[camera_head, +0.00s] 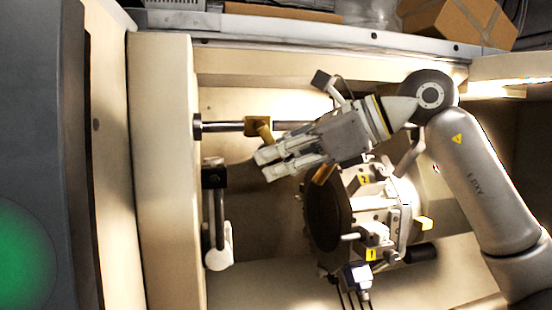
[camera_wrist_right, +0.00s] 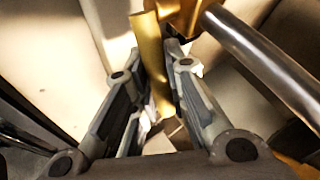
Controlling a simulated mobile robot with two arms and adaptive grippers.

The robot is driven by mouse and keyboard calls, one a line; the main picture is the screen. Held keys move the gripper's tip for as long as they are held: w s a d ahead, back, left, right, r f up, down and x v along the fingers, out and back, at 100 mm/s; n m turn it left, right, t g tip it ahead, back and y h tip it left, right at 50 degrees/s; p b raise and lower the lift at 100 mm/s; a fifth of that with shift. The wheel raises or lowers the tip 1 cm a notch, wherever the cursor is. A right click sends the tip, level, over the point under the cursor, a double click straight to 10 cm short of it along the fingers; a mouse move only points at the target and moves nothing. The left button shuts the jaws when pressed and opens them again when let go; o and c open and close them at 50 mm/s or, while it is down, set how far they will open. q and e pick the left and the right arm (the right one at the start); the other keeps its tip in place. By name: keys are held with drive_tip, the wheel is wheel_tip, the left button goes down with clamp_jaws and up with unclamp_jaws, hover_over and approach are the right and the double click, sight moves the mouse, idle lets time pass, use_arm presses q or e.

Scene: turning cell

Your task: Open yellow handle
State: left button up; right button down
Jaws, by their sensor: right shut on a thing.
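The yellow handle (camera_head: 258,128) is a gold-yellow piece mounted on a horizontal metal rod inside the machine. In the right wrist view the yellow handle (camera_wrist_right: 150,62) runs between my fingers, below a yellow block on the rod. My right gripper (camera_head: 266,164) reaches in from the right and is at the handle's lower end, below the rod. In the right wrist view my right gripper (camera_wrist_right: 154,70) is shut on the handle, a finger on each side. The fingers partly hide the handle's lower part. My left gripper is not in view.
The metal rod (camera_wrist_right: 262,62) crosses close to my right gripper. A round chuck or turret (camera_head: 325,213) with yellow-tagged tools stands below my right wrist. A white-knobbed lever (camera_head: 218,258) is at the lower left. A cardboard box (camera_head: 455,22) sits behind the machine's back ledge.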

drive_tip(key=c, duration=1.4)
unclamp_jaws()
drive_tip(key=shift+c, duration=0.2)
drive_tip(key=shift+d, duration=0.1)
drive_tip(key=v, duration=1.2)
drive_tip(key=shift+c, duration=0.4)
